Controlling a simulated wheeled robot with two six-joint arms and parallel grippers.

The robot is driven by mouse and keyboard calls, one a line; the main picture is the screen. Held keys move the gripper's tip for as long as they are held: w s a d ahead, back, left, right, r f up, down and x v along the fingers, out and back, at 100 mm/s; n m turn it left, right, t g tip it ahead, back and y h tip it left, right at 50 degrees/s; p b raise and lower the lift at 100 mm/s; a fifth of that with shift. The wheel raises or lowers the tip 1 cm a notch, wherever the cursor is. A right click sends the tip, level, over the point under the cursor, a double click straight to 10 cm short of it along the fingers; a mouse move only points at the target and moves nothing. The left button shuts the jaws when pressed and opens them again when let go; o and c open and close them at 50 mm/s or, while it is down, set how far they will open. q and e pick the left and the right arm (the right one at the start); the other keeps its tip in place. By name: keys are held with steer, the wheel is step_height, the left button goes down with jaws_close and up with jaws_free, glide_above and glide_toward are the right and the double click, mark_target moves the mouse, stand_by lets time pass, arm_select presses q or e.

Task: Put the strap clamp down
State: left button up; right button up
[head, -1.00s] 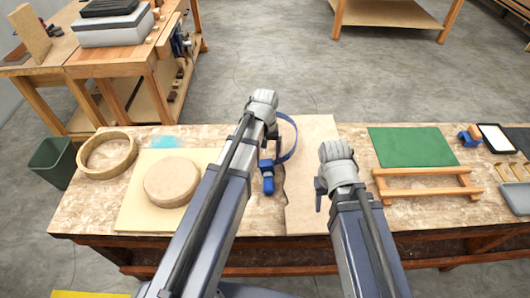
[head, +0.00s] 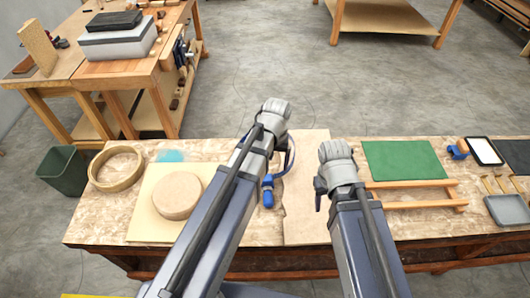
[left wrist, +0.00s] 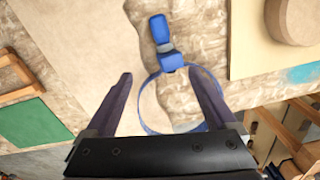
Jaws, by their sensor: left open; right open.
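I cannot tell whether a finger touches the strap. In the head view my left gripper (head: 278,140) is mostly hidden by its own wrist. My right gripper (head: 320,192) is open and empty, above the bench near the plywood's right edge.
A round wooden disc (head: 177,195) on a pale board (head: 142,222) and a wooden ring (head: 95,180) are at left. A green mat (head: 402,160), wooden rails (head: 410,184) and a grey tray (head: 508,210) are at right.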

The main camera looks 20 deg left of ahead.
arm_select(q)
steer(key=s+d+m, duration=0.5)
steer(key=s+d, duration=0.2)
steer(key=s, duration=0.4)
steer(key=shift+y, duration=0.4)
